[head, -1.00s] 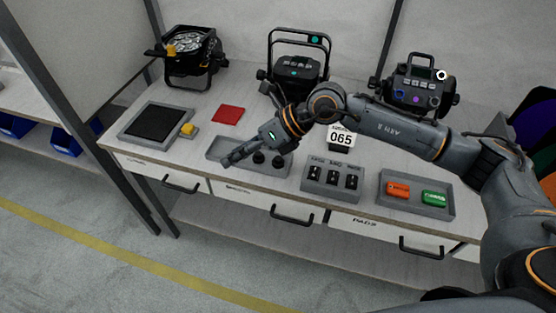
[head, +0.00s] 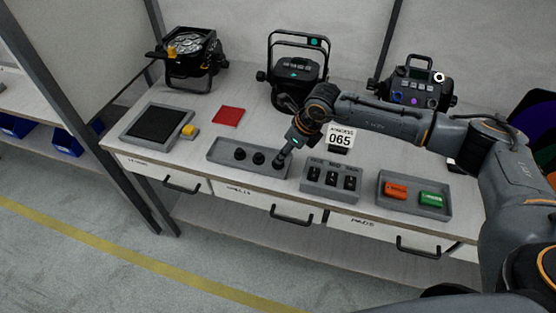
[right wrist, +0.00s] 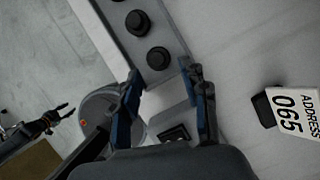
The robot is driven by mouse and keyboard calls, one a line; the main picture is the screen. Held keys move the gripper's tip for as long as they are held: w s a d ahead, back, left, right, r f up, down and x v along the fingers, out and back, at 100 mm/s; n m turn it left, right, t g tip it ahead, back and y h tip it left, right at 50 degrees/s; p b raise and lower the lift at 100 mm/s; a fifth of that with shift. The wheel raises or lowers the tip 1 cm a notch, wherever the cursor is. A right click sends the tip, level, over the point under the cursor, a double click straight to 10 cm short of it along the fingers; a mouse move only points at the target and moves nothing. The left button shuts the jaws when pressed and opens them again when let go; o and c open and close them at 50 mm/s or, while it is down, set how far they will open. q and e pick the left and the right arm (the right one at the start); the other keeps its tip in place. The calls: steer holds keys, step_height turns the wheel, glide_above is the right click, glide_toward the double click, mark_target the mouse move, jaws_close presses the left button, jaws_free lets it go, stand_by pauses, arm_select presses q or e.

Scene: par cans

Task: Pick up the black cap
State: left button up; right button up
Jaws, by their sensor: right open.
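Several small round black caps lie in a grey tray (head: 220,150) on the table. In the head view, the left cap (head: 240,153) and middle cap (head: 258,158) are clear of my right gripper (head: 281,157), which points down at the tray's right end. In the right wrist view, the nearest black cap (right wrist: 158,57) lies just beyond and between the open fingertips of my right gripper (right wrist: 165,72). No contact can be made out. What looks like my left gripper (right wrist: 62,113) is small and dark at the left of the right wrist view.
A grey box of black switches (head: 332,182) stands right of the tray, with an address sign (head: 340,138) behind it. A tray (head: 447,208) holds orange and green items. A red square (head: 228,116) lies behind the cap tray. Par cans stand at the back.

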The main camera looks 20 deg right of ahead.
steer(key=x, duration=0.2)
steer(key=p+x, duration=0.1)
steer(key=shift+a+f, duration=0.3)
steer(key=shift+w+a+f, duration=0.1)
steer(key=shift+w+f, duration=0.1)
steer(key=shift+f, duration=0.3)
steer(key=c, duration=0.5)
steer(key=shift+r, duration=0.5)
step_height(320, 180, up, 2)
steer(key=shift+r, duration=0.2)
steer(key=s+r, duration=0.1)
steer(key=s+r+b, duration=0.1)
steer(key=r, duration=0.1)
steer(key=s+r, duration=0.1)
steer(key=s, duration=0.1)
steer(key=shift+d+r+b, duration=0.15)
steer(key=shift+d+b, duration=0.1)
steer(key=shift+b, duration=0.05)
steer(key=s+r+b, duration=0.1)
steer(key=s, duration=0.2)
steer(key=s+r, duration=0.2)
steer(key=s, duration=0.1)
steer(key=s+d+r+b, duration=0.1)
steer(key=s+r, duration=0.1)
steer(key=s, duration=0.2)
steer(key=shift+r+b, duration=0.2)
steer(key=shift+b, duration=0.15)
